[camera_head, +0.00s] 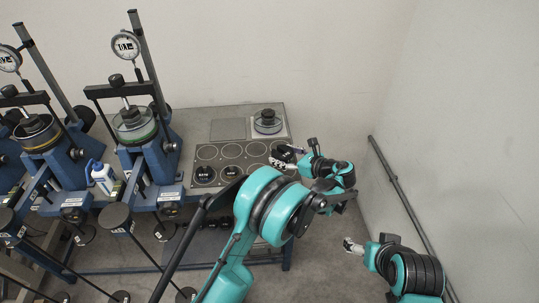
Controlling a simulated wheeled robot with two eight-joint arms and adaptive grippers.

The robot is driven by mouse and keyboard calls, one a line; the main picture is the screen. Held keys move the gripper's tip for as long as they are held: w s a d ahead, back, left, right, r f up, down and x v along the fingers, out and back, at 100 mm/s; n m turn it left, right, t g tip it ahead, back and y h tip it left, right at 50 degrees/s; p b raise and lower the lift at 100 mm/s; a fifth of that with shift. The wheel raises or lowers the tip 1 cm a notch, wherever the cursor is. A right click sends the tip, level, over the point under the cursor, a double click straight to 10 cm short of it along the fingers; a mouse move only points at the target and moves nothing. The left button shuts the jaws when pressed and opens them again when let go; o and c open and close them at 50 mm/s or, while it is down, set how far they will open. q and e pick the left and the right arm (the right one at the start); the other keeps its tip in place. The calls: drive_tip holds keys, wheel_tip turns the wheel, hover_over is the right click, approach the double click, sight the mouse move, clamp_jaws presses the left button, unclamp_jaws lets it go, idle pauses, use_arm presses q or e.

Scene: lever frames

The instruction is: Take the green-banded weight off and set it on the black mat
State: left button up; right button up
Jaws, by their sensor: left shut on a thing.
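My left gripper (286,158) is at the right edge of the black mat (218,153), shut on a dark, disc-like weight (281,151). The gripper partly covers the weight, and I cannot make out a green band on it. The mat is marked with pale circles. Two dark weights (204,172) lie in its front-left circles, and the circles behind them look empty. The lever frame with a green-ringed cell (135,125) stands left of the mat. My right gripper (352,246) is at the lower right, away from the bench; its fingers are too small to read.
A clear dish with a metal piece (267,122) stands behind the mat, with a grey plate (228,129) to its left. A yellow-ringed frame (38,133) and a white bottle (101,176) are at left. Hangers and weights stand below the levers. A wall rail (400,195) runs at right.

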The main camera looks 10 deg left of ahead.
sight(287, 172)
use_arm(q)
drive_tip(key=shift+d+r+n+g+y, duration=0.1)
drive_tip(key=shift+d+n+g+y, duration=0.25)
drive_tip(key=shift+d, duration=0.4)
drive_tip(key=shift+f+b, duration=1.2)
drive_tip(key=shift+f, duration=1.8)
drive_tip(key=shift+f+b, duration=0.45)
drive_tip(key=o, duration=1.9)
drive_tip(key=shift+s, duration=0.1)
drive_tip(key=shift+d, duration=0.1)
